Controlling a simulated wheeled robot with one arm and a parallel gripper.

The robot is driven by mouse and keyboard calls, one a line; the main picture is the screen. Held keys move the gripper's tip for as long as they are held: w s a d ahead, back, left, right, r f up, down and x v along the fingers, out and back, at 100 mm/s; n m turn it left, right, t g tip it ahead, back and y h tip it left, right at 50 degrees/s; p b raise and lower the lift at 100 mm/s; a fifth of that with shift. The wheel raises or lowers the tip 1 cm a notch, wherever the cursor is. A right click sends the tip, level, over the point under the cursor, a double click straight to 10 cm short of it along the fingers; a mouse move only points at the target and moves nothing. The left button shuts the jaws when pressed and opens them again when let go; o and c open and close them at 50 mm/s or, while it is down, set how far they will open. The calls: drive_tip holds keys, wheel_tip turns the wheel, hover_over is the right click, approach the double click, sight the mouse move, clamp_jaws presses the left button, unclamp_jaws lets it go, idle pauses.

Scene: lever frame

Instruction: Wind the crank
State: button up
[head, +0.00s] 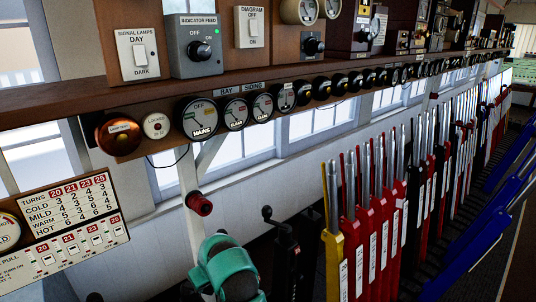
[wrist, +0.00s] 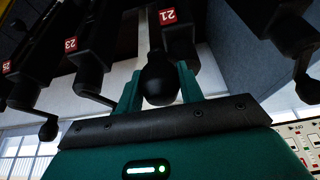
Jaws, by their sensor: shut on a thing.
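In the wrist view the black crank knob (wrist: 160,82) sits between the teal fingers of my gripper (wrist: 160,92), which is shut on it. This knob belongs to the black crank unit (wrist: 180,40) with the red tag 21. My gripper also shows in the head view as a teal body (head: 228,268) at the bottom; its fingertips and the held knob are hidden there. Other cranks stand beside it: crank 23 (wrist: 72,65) and crank 25 (wrist: 22,80) on the left, and one with an unseen tag (wrist: 303,55) on the right.
A turns chart (head: 72,207) lists COLD, MILD, WARM and HOT under 20, 21, 23 and 25, beside a partly cut-off dial (head: 8,232). A black crank (head: 283,245) stands right of my gripper, then a yellow lever (head: 333,255) and red levers. A shelf (head: 150,97) runs above.

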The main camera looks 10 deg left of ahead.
drive_tip(key=w+a+b, duration=0.2)
drive_tip(key=w+b, duration=0.2)
drive_tip(key=w, duration=0.2)
drive_tip(key=shift+w+a, duration=0.2)
drive_tip(key=shift+w, duration=0.2)
drive_tip(key=shift+w, duration=0.1)
